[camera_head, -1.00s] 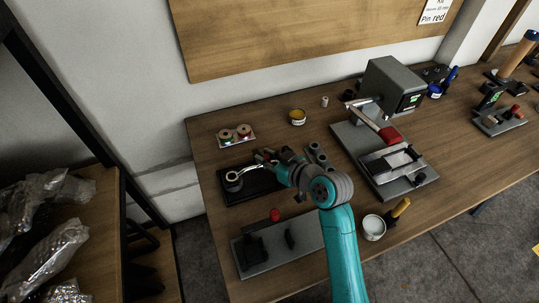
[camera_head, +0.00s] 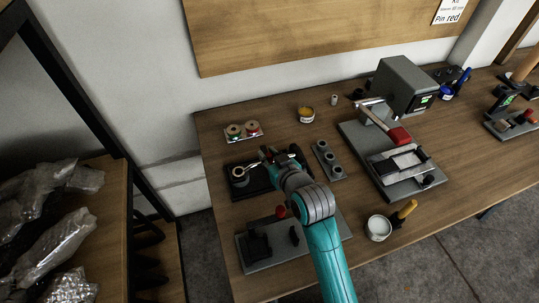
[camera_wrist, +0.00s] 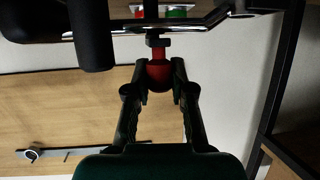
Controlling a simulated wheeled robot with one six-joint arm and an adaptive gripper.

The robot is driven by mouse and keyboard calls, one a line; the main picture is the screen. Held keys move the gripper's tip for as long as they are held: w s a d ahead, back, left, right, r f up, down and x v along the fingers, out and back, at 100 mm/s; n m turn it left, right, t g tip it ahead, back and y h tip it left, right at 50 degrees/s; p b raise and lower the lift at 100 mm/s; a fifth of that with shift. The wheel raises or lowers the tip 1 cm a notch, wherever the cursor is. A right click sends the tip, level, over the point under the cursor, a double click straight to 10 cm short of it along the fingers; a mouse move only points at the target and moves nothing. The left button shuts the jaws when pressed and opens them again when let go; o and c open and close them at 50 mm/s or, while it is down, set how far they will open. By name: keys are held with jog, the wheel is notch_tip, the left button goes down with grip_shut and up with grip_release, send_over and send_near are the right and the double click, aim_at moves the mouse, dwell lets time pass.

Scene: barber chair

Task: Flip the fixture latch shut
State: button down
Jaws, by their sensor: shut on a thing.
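A dark fixture base (camera_head: 252,191) with a pale ring-shaped part (camera_head: 239,174) sits at the left of the bench. My gripper (camera_head: 265,154) is at its far right side, and my arm covers part of it. A bright metal bar runs across the top of that view, close to the stem. In the head view the held knob is not clear, and I cannot tell the latch's angle.
A grey plate fixture (camera_head: 270,259) with another red knob (camera_head: 281,211) lies nearer, partly behind my arm. A block with grey posts (camera_head: 328,160) stands to the right.

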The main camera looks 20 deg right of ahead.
jog(key=c, duration=1)
grip_release()
jog(key=shift+o, duration=0.2)
jog(key=v, duration=1.2)
jog(key=shift+s, duration=0.1)
